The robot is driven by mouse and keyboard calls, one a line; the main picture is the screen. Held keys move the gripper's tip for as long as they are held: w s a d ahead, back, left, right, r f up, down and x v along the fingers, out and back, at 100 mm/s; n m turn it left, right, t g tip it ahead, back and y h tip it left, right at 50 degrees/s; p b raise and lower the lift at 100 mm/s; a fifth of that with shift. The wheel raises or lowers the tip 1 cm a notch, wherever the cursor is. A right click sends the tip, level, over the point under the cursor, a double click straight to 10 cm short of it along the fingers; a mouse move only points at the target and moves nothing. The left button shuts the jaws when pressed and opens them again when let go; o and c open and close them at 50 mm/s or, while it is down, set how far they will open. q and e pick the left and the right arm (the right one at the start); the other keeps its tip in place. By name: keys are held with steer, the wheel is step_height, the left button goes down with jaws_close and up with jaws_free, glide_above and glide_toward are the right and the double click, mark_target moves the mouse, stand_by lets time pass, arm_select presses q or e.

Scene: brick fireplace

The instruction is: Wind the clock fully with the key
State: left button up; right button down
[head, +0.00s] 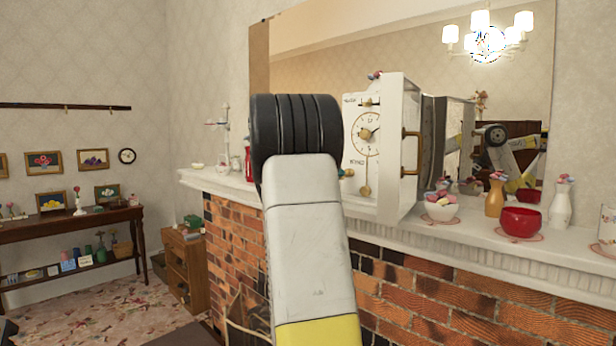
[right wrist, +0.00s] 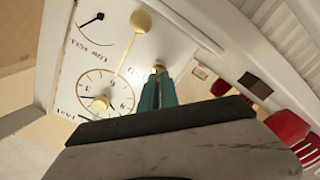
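The white clock (head: 364,138) stands on the mantel, with a round dial and a brass pendulum. A white panel with a brass handle (head: 411,153) stands out at its right side. In the right wrist view the clock face (right wrist: 117,55) appears turned around, with the dial (right wrist: 97,90) and a small lettered gauge (right wrist: 90,28) with a black needle. My right gripper (right wrist: 158,80) is at the face, its teal fingers close together on a small brass piece, apparently the key (right wrist: 158,67). The key's shape and seating are mostly hidden. My left gripper is out of view.
On the mantel (head: 470,228) right of the clock are a white bowl (head: 441,208), a red pot (head: 520,222) and vases. A mirror stands behind. A side table (head: 70,226) is at the far left. My right arm hides part of the mantel.

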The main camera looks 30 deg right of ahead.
steer(key=m, duration=0.4)
steer(key=shift+d+m, duration=0.1)
steer(key=shift+m, duration=0.2)
steer(key=m, duration=0.3)
steer(key=c, duration=1.1)
jaws_free()
steer(key=shift+o, duration=0.2)
steer(key=v, duration=0.7)
steer(key=shift+r, duration=0.1)
